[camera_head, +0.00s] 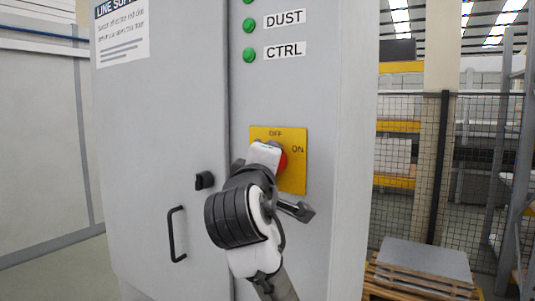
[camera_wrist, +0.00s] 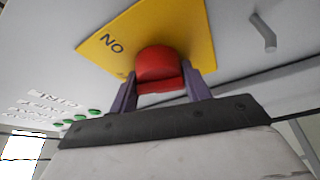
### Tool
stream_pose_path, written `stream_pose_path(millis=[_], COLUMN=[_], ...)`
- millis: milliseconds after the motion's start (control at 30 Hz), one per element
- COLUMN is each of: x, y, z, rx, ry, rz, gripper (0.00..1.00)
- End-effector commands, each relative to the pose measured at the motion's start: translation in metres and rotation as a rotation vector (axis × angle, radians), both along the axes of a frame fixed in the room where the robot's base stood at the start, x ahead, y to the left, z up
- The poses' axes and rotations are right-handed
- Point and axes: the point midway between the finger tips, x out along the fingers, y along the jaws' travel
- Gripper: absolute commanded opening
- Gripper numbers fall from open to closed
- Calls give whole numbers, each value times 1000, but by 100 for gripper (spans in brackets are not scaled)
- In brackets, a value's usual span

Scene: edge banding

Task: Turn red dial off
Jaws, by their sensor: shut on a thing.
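The red dial (camera_wrist: 157,68) sits on a yellow plate (camera_wrist: 112,50) fixed to a grey cabinet. In the wrist view my gripper (camera_wrist: 160,88) has its two purple fingers on either side of the dial, shut on its raised red grip. In the head view my gripper (camera_head: 270,155) is in front of the plate (camera_head: 293,178) and hides most of the dial (camera_head: 283,161). The plate carries the words OFF at the top and ON at the right. The dial's pointing direction cannot be told.
The grey cabinet (camera_head: 165,110) has a black bar handle (camera_head: 176,234) and a small black latch (camera_head: 204,180) left of my arm. Green lights (camera_head: 249,55) labelled DUST and CTRL are above the plate. A mesh fence (camera_head: 440,150) and a loaded pallet (camera_head: 424,262) are at the right.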

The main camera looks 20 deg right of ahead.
Motion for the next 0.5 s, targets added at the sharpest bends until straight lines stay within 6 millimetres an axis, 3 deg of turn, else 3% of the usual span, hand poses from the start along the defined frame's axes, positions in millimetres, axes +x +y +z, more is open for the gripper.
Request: stream_pose_path(millis=[500], x=[0], y=[1], z=[2], rx=[-169], ry=[214], rz=[1], gripper=[25])
